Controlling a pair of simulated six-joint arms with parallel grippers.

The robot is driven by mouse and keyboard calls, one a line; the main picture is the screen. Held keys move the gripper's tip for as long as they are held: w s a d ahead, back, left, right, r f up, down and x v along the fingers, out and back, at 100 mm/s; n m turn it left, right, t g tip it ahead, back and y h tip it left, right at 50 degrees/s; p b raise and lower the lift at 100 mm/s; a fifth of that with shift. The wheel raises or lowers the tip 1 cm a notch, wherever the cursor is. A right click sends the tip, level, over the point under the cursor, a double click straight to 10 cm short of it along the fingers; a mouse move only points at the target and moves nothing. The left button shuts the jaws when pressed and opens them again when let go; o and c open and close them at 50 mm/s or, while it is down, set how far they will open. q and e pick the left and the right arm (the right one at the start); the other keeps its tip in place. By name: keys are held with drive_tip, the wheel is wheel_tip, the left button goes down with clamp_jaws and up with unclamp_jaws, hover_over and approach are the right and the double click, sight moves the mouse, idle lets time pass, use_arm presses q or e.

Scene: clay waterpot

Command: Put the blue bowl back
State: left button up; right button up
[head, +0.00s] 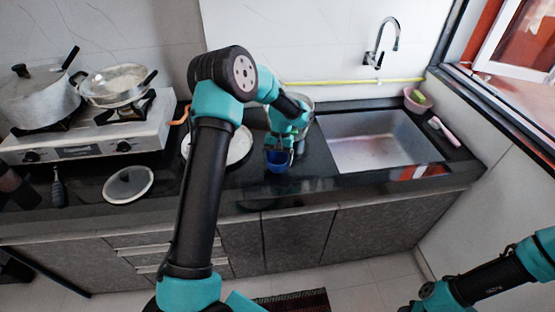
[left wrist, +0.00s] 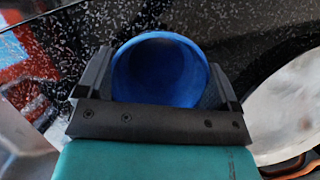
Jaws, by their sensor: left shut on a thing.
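The blue bowl (head: 277,159) is at the front part of the dark counter, left of the sink, in the head view. My left gripper (head: 279,146) is above it and shut on it. In the left wrist view the blue bowl (left wrist: 160,70) sits between the two fingers of my left gripper (left wrist: 158,92), its open mouth facing the camera. I cannot tell whether the bowl touches the counter. My right arm shows at the lower right of the head view, but its fingers are not clearly in view.
A metal sink (head: 380,150) lies right of the bowl. A white plate (head: 238,148) is to its left, partly behind my left arm. A pot (head: 305,104) stands behind my gripper. A glass lid (head: 128,184) and a stove (head: 90,138) are further left.

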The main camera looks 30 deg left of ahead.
use_arm(q)
drive_tip(key=shift+f, duration=0.25)
drive_tip(key=o, duration=0.8)
drive_tip(key=v, duration=1.2)
drive_tip(key=shift+r, duration=0.2)
